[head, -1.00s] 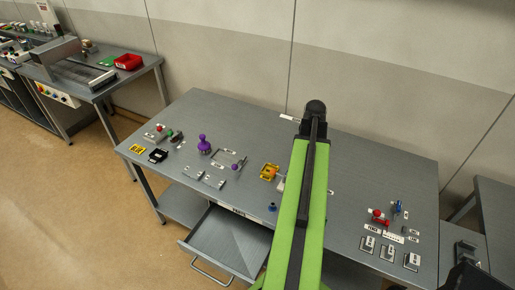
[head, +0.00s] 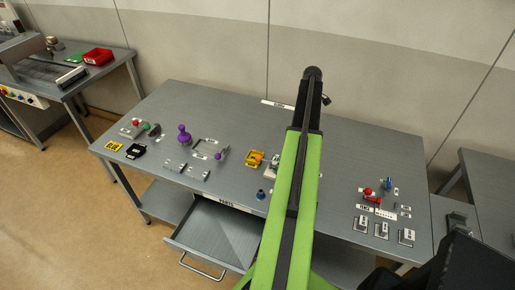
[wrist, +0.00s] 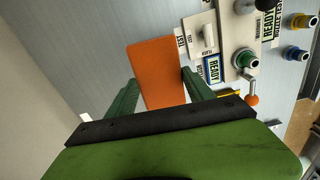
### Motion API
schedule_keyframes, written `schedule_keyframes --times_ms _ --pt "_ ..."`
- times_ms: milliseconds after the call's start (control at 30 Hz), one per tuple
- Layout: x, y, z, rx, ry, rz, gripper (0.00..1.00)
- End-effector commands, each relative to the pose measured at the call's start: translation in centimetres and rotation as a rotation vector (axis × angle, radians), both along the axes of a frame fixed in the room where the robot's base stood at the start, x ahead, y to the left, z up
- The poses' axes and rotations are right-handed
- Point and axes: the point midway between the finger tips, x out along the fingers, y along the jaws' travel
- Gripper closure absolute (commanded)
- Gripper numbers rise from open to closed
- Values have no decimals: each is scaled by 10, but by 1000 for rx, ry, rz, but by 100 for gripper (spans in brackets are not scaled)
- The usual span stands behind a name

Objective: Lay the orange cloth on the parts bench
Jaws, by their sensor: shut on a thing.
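The orange cloth (wrist: 158,62) shows in the wrist view as a flat orange piece between the two dark green fingers of my gripper (wrist: 160,80). The gripper is shut on it. The cloth is not visible in the head view. The parts bench (head: 330,135) is the grey table in the head view, with a "PARTS" label on its front edge. My green arm reaches over its middle, and the gripper itself is mostly hidden behind the arm's far end.
On the bench stand a purple knob (head: 184,135), a yellow fixture (head: 255,158), a red-handled part (head: 369,195) and several switches. An open drawer (head: 215,232) juts from the front. The wrist view shows a panel with a green knob (wrist: 244,59). The bench's back strip looks clear.

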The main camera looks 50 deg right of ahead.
Motion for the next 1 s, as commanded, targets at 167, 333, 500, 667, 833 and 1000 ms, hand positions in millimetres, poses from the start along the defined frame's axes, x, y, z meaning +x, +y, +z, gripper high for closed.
schedule_keyframes --times_ms 167,333,500,667,833,1000 --pt "1 -25 -7 0 0 72 78" --pt "11 -23 -16 0 0 78 78" --pt "54 -18 -47 0 0 80 78" --pt "94 -12 -69 0 0 78 78" --pt "115 -8 -78 0 0 76 78" --pt "118 -7 -78 0 0 75 78"
